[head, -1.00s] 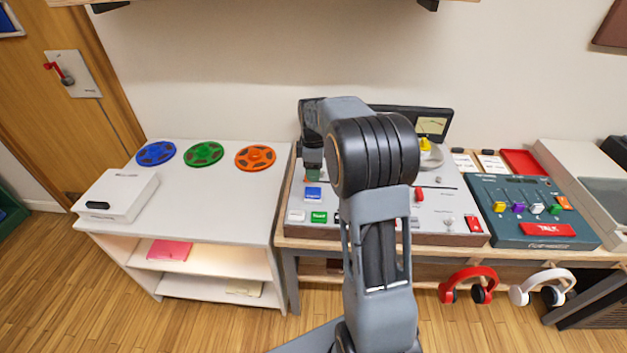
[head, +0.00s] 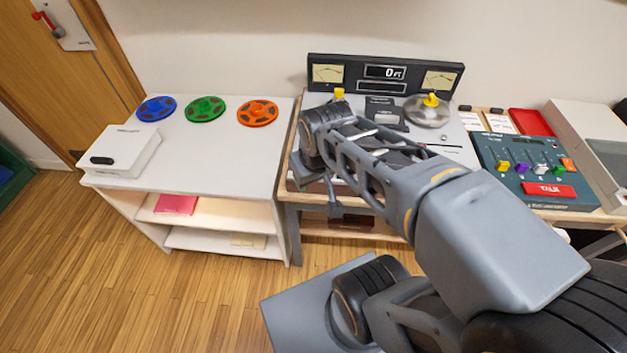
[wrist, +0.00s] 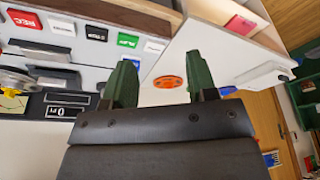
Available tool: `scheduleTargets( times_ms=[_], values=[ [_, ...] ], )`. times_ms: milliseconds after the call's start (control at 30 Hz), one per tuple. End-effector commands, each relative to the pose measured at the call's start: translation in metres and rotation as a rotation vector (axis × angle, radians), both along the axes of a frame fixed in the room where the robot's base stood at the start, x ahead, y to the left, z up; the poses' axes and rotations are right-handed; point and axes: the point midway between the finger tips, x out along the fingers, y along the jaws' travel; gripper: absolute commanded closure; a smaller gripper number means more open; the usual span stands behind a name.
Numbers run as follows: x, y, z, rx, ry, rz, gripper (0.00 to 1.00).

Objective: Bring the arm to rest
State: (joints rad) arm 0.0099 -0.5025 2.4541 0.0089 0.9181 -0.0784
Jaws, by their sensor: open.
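My arm (head: 380,180) reaches from the lower right of the head view to the front left of the tape machine (head: 455,140), bent at its joints. My gripper (wrist: 160,72) shows in the wrist view with its two green-tipped fingers wide apart and nothing between them. In the head view the gripper end is small and dark at the machine's front edge, and its fingers are hard to make out. The arm covers most of the machine's buttons in the head view. Red, blue, green and white buttons show in the wrist view, beside the fingers.
A white shelf unit (head: 215,158) on the left bears blue (head: 156,108), green (head: 205,109) and orange (head: 257,112) reels and a white box (head: 120,150). A mixer with a red TALK button (head: 548,190) stands on the right. The wooden floor (head: 130,270) at front left is clear.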

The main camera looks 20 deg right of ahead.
Motion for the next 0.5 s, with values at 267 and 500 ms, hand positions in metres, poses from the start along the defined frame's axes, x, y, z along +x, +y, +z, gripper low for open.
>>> scheduleTargets(
  times_ms=[267, 500],
  values=[
    [-0.0123, 0.0044, -0.0061, 0.021, -0.017, -0.061, 0.48],
    [-0.0119, 0.0042, -0.0004, 0.020, -0.019, -0.058, 0.48]
  ],
)
